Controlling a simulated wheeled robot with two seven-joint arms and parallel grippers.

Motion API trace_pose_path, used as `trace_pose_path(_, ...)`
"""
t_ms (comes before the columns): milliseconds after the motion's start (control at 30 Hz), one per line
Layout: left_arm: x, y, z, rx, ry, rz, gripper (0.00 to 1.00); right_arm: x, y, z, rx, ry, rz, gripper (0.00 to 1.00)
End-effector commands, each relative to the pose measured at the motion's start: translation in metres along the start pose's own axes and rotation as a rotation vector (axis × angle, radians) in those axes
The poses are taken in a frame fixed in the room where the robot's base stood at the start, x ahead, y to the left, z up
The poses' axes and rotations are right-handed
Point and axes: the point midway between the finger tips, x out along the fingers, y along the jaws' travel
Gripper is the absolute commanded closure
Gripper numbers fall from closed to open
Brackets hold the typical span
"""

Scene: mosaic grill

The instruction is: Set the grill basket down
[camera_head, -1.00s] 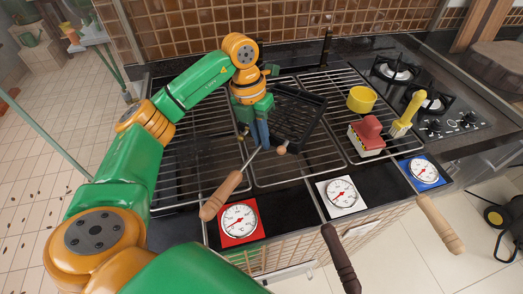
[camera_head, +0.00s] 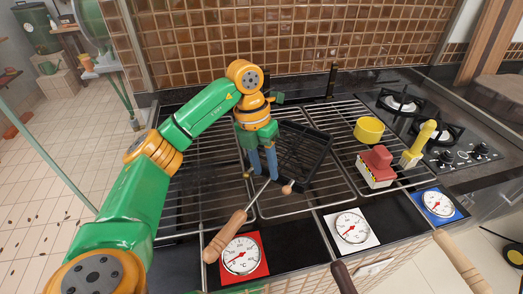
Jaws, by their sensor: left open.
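The black grill basket (camera_head: 305,150) lies on the grate of the grill, a little left of the picture's middle line of gauges and to the right of my left gripper. Its short wooden knob (camera_head: 287,189) points toward the front. My left gripper (camera_head: 263,176) is open, fingers pointing down beside the basket's near left side. The fingers hide part of the basket's left edge. I cannot tell whether they touch it. My right gripper is not in view.
A wooden-handled tool (camera_head: 226,234) lies across the front near the red gauge (camera_head: 241,254). The left grate (camera_head: 200,185) has free room.

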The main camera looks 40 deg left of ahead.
Motion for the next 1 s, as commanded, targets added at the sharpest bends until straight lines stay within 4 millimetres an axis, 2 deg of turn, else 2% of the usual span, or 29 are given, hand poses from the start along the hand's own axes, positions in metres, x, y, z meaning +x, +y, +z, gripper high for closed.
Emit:
trace_pose_path(100,-0.033,-0.001,0.001,-0.001,-0.007,-0.002,0.58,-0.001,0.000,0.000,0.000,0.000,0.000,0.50)
trace_pose_path(200,-0.066,-0.001,0.001,-0.001,-0.005,0.001,0.58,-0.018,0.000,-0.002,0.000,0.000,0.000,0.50)
trace_pose_path(300,-0.083,-0.001,0.001,-0.001,-0.003,0.001,0.58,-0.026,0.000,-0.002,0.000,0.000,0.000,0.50)
trace_pose_path(467,-0.092,0.000,0.000,-0.001,-0.001,-0.001,0.58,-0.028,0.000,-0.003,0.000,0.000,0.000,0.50)
trace_pose_path(1000,-0.090,0.000,0.000,0.000,0.000,-0.001,0.58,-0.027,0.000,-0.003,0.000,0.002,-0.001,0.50)
